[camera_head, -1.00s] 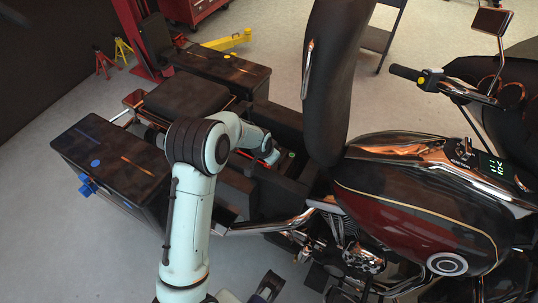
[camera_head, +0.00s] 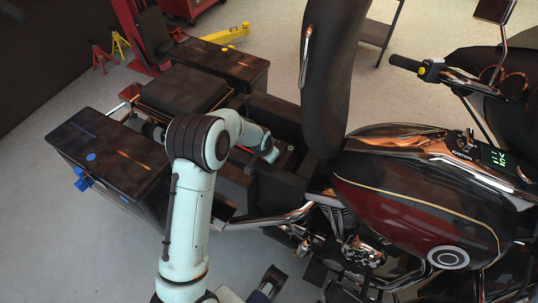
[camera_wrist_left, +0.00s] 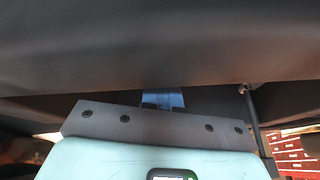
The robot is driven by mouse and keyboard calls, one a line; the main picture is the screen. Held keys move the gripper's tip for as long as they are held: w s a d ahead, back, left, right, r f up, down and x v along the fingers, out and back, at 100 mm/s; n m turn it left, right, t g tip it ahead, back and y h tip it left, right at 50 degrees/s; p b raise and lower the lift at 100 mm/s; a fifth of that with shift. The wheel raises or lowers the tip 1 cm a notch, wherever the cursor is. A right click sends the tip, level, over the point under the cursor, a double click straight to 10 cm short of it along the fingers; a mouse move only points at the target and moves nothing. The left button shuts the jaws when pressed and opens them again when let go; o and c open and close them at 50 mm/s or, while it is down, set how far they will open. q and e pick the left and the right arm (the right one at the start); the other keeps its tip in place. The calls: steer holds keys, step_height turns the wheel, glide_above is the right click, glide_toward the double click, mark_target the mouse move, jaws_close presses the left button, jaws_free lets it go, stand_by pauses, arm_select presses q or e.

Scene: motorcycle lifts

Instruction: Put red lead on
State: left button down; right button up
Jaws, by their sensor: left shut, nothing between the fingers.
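My left arm reaches in from the bottom left of the head view. Its end, with my left gripper (camera_head: 273,156), is down in the open dark bay (camera_head: 290,185) under the raised black seat (camera_head: 330,80). The fingertips are hard to make out there. In the left wrist view the pale gripper body (camera_wrist_left: 160,160) lies under a dark surface close above, and the gripper is shut with nothing held. A thin red strip (camera_head: 243,149) shows beside the wrist in the bay. I cannot tell whether it is the red lead. The battery terminals cannot be made out. My right gripper is out of view.
The dark red fuel tank (camera_head: 410,215) and handlebar (camera_head: 408,64) are at right. Black side cases (camera_head: 105,160) and (camera_head: 220,65) flank the rear. A red lift post (camera_head: 130,35) and yellow stand (camera_head: 228,33) stand behind. Open floor lies at left.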

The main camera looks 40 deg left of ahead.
arm_select(q)
steer(key=shift+s+a+f+b, duration=0.15)
steer(key=shift+a+b, duration=0.2)
steer(key=shift+a, duration=0.4)
steer(key=r+p, duration=0.2)
steer(key=r, duration=0.1)
steer(key=r+p, duration=0.1)
steer(key=shift+w+r, duration=0.3)
steer(key=s+d+r, duration=0.2)
steer(key=d+r, duration=0.2)
steer(key=d, duration=0.4)
steer(key=shift+s+d+r+p, duration=0.2)
steer(key=shift+s+p, duration=0.1)
steer(key=shift+s, duration=0.05)
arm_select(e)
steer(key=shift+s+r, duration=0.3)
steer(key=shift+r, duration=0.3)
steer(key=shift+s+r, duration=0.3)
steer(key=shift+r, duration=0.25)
arm_select(q)
steer(key=shift+s, duration=0.1)
